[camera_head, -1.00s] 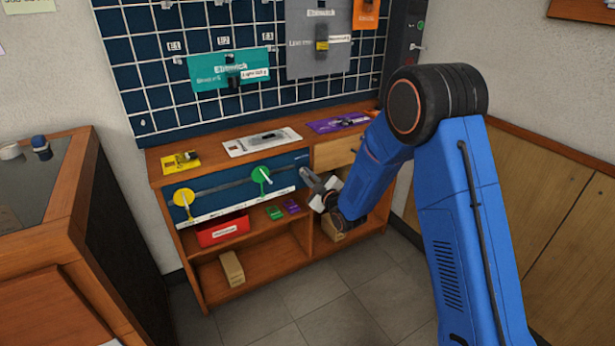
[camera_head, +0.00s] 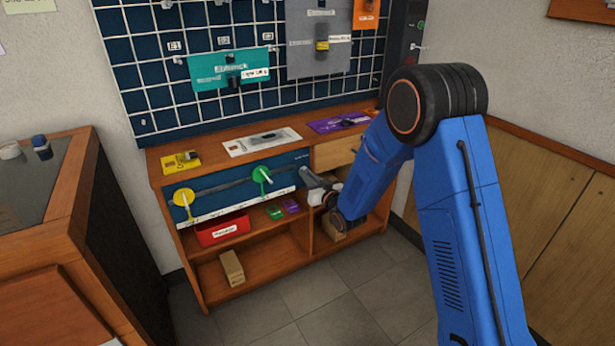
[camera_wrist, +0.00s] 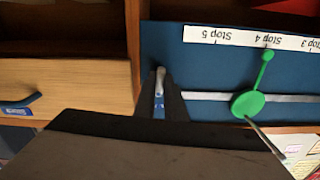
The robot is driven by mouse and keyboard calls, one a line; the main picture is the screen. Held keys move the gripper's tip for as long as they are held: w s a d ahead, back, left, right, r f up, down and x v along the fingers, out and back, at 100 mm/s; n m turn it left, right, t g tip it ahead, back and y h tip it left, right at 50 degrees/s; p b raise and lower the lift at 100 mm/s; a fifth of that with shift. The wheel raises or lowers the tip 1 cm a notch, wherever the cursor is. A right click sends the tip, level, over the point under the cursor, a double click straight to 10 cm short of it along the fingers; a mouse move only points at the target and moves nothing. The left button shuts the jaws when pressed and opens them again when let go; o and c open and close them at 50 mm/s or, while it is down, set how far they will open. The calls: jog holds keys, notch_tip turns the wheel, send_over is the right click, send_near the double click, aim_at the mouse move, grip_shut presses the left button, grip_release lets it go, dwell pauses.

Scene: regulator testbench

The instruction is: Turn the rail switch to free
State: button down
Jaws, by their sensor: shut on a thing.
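The blue rail panel (camera_head: 225,190) forms the upper left front of the wooden bench. My gripper (camera_head: 304,173) is at the panel's right end. In the wrist view, which is upside down, my gripper (camera_wrist: 172,100) has its dark fingers shut on a small light grey handle (camera_wrist: 160,78), which I take to be the rail switch. The switch's position marks cannot be read. A green slider (camera_wrist: 248,103) on the rail is beside the gripper, apart from it, with its pointer near "Stop 4".
A yellow slider (camera_head: 184,197) sits at the rail's left end. A wooden drawer (camera_head: 337,152) is right of the panel. Below are open shelves with a red box (camera_head: 222,230) and a cardboard box (camera_head: 231,268). The floor before the bench is clear.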

jog(key=shift+m, duration=3.8)
jog(key=c, duration=1.8)
grip_release()
jog(key=v, duration=1.7)
jog(key=shift+s+d, duration=0.2)
